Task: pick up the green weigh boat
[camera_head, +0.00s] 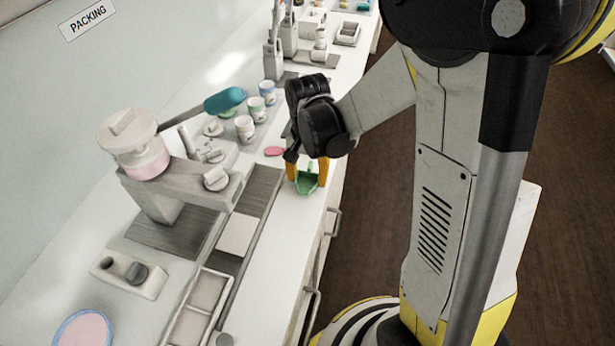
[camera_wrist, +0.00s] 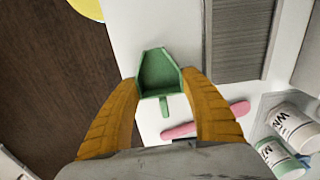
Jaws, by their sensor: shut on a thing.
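The green weigh boat (camera_head: 306,182) is near the front edge of the white counter (camera_head: 285,225) in the head view. It also shows in the wrist view (camera_wrist: 158,75), as a small open green tray with a short handle pointing toward my wrist. My gripper (camera_head: 307,174) has orange fingers and points down at the boat. In the wrist view my gripper (camera_wrist: 160,88) is shut on the boat, one finger on each side of it. I cannot tell whether the boat touches the counter.
A pink flat tool (camera_wrist: 207,119) lies beside my right finger in the wrist view. A grey-white machine (camera_head: 170,185) stands left on the counter. A white tray (camera_head: 205,295) lies in front. The floor (camera_head: 365,200) is right of the counter.

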